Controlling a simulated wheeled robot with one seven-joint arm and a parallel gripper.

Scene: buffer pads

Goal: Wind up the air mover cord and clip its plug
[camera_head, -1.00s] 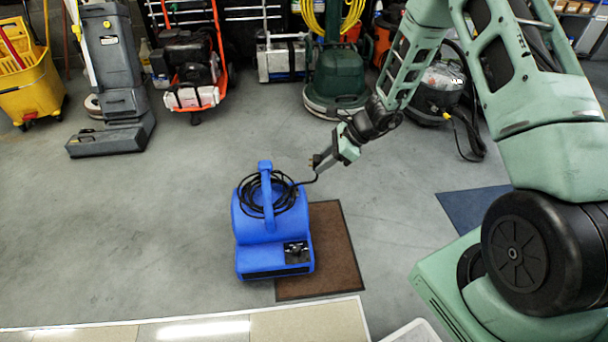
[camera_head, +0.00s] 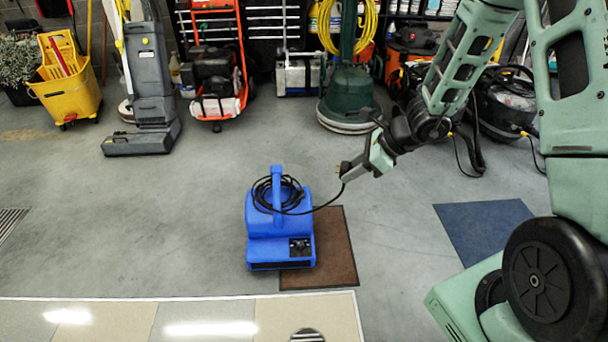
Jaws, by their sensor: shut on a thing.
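The blue air mover (camera_head: 279,230) stands upright on the floor, partly over the left side of a brown mat (camera_head: 335,250). Its black cord (camera_head: 264,190) lies in loops around the top handle (camera_head: 277,185). A free length of cord sags from the loops to the right and up to my gripper (camera_head: 352,172). My gripper is right of and above the air mover, shut on the plug (camera_head: 343,169) at the cord's end. The plug's prongs point left. The clip for the plug cannot be made out.
A blue mat (camera_head: 484,232) lies on the right. A yellow mop bucket (camera_head: 66,90), an upright floor machine (camera_head: 150,90), an orange-framed machine (camera_head: 215,85) and a green floor polisher (camera_head: 348,95) line the back. A light-coloured surface (camera_head: 190,315) is in front. The floor left of the air mover is clear.

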